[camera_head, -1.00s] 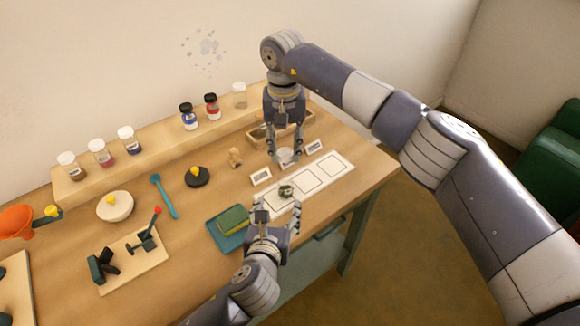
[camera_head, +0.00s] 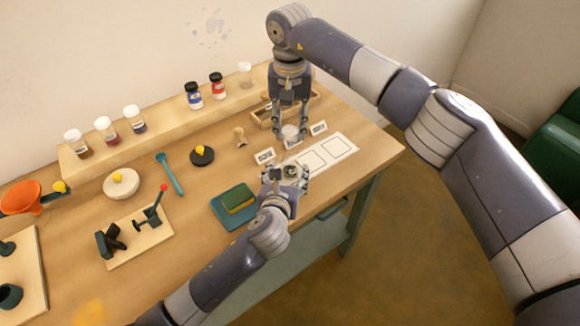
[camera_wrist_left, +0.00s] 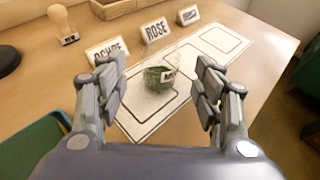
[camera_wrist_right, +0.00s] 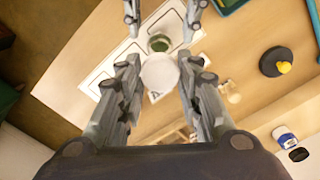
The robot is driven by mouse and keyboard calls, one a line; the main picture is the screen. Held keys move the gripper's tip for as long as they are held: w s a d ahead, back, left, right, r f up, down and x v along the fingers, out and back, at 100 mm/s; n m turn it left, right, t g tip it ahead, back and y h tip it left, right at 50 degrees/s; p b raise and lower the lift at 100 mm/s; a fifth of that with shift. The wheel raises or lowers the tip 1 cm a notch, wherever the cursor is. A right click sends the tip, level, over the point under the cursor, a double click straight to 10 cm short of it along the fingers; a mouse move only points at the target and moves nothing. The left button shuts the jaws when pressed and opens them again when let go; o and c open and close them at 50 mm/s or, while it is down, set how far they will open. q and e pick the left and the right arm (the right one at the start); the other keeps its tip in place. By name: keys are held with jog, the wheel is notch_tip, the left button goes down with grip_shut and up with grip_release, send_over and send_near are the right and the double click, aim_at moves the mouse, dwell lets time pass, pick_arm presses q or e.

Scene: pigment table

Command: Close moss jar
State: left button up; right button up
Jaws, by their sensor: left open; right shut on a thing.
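The moss jar (camera_head: 290,171) is a small clear jar with green contents, upright on the white mat with outlined squares (camera_head: 339,148). In the left wrist view the jar (camera_wrist_left: 158,80) stands between the spread fingers of my left gripper (camera_wrist_left: 160,75), with gaps on both sides. My left gripper (camera_head: 287,175) is open around it, low over the mat. My right gripper (camera_head: 290,136) points down and is shut on a pale round lid (camera_head: 290,131). In the right wrist view the lid (camera_wrist_right: 160,74) is held beside and above the open-looking jar (camera_wrist_right: 159,43).
Label cards stand behind the mat, including OCHRE (camera_wrist_left: 106,52) and ROSE (camera_wrist_left: 156,30). A green sponge on a teal tray (camera_head: 222,212) lies left of my left gripper. A wooden stamp (camera_head: 240,137) and a dark disc with a yellow knob (camera_head: 202,158) stand farther left.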

aim_at(289, 170)
pick_arm(q)
jog(key=x, duration=0.4)
jog(key=shift+w+f, duration=0.15)
jog(key=shift+w, duration=0.1)
pick_arm(e)
jog(key=shift+w+f, duration=0.15)
jog(key=shift+w, duration=0.05)
pick_arm(q)
jog(key=shift+w+d+f, duration=0.1)
jog(key=shift+w, duration=0.15)
pick_arm(e)
jog(key=shift+s, duration=0.1)
pick_arm(q)
jog(key=shift+c, duration=0.2)
grip_shut()
pick_arm(e)
jog(key=shift+f, duration=2.45)
jog(key=shift+f, duration=0.85)
jog(key=shift+f, duration=0.6)
